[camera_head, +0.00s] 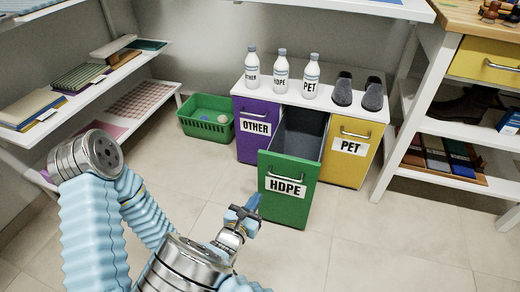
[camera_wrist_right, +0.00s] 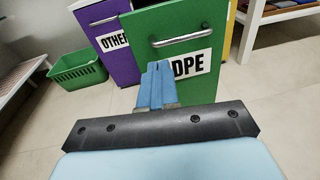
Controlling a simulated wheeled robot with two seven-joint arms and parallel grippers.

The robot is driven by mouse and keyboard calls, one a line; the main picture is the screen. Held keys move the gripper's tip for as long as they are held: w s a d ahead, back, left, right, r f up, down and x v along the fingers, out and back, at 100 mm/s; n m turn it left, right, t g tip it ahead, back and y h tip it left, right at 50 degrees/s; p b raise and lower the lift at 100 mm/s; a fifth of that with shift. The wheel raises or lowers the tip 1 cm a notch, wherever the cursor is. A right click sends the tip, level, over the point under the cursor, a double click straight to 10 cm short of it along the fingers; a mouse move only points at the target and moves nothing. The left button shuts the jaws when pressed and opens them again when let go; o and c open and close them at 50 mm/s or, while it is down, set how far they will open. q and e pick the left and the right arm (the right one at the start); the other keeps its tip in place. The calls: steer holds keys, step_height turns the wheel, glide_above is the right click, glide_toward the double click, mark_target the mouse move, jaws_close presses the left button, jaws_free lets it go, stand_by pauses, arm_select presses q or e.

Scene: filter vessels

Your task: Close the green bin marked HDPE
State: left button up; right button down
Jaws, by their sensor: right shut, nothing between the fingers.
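The green HDPE bin (camera_head: 290,203) is a pull-out drawer with a green front, a silver handle and a white HDPE label. It stands pulled out from the cabinet between the purple and yellow bins, and its dark inside shows from above. Its front also shows in the right wrist view (camera_wrist_right: 205,84). My right gripper (camera_head: 252,203) is shut and empty, with blue fingers, at the left side of the green front. In the right wrist view its fingertips (camera_wrist_right: 156,68) overlap the green front below the handle, left of the label. I cannot tell whether they touch. My left gripper is not in view.
The purple OTHER bin (camera_head: 252,137) and yellow PET bin (camera_head: 347,165) are shut. Bottles and dark shoes stand on the white cabinet top (camera_head: 300,98). A green basket (camera_head: 202,132) stands on the floor at left. Shelves line both sides. The tiled floor (camera_head: 400,240) in front is clear.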

mark_target(261, 154)
steer(key=w+a+r+n+t+y, duration=0.1)
steer(key=a+r+n+t, duration=0.1)
steer(key=a+r, duration=0.1)
arm_select(q)
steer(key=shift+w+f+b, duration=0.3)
steer(key=shift+b, duration=0.1)
arm_select(e)
steer(key=x, duration=1.3)
steer(key=shift+w+a+f, duration=0.1)
steer(key=shift+w+a, duration=0.15)
steer(key=shift+w, duration=0.15)
